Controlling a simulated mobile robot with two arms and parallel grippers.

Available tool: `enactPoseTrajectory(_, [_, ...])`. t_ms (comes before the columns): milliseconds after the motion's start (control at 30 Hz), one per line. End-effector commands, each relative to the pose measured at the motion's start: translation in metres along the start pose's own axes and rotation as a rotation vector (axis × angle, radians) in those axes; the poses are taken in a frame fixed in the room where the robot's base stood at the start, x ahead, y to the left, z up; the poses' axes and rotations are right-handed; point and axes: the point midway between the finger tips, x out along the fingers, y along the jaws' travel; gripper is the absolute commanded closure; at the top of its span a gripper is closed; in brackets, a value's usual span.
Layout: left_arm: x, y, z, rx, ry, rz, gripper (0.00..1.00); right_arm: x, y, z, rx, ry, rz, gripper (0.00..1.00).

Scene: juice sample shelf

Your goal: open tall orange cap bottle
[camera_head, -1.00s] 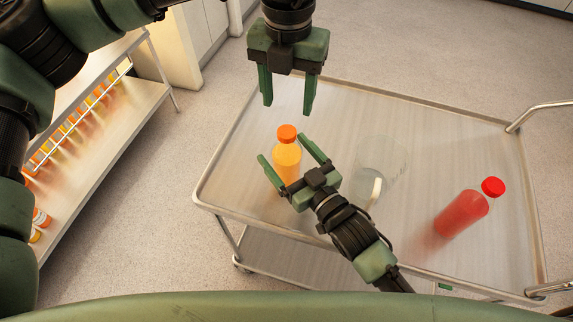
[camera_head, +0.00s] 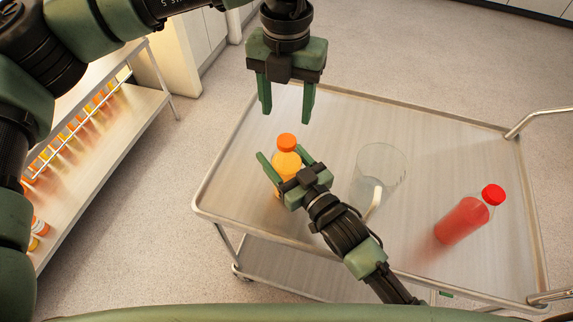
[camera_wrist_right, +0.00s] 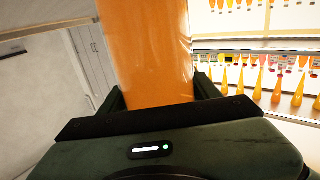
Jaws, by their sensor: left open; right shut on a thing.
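The tall bottle with orange juice (camera_head: 285,163) and an orange cap (camera_head: 287,142) stands upright on the metal cart (camera_head: 330,110), toward its left side. Its cap is on. My right gripper (camera_head: 283,160) is shut on the bottle's body, with one finger on each side. In the right wrist view the orange bottle (camera_wrist_right: 147,55) fills the space between the fingers; its cap is out of that view. My left gripper (camera_head: 286,113) is open and empty, pointing down above and behind the bottle, apart from the cap.
A clear glass pitcher (camera_head: 381,172) stands on the cart right of the bottle. A shelf (camera_head: 100,150) with several small bottles is at the left. The cart's back middle is clear.

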Motion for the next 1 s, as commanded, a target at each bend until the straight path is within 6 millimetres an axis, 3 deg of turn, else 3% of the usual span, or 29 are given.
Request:
enactPoseTrajectory(133, [0.0, 0.0, 0.0, 0.098, 0.0, 0.0, 0.44, -0.0001, 0.0, -0.0003, 0.0, 0.001, 0.0, 1.0])
enactPoseTrajectory(267, [0.0, -0.0001, 0.0, 0.304, 0.0, 0.0, 0.44, -0.0001, 0.0, -0.0004, 0.0, 0.001, 0.0, 1.0])
enactPoseTrajectory(1000, [0.0001, -0.0002, -0.0002, 1.863, 0.001, 0.0, 0.44, 0.0, 0.0001, -0.0007, 0.0, 0.001, 0.0, 1.0])
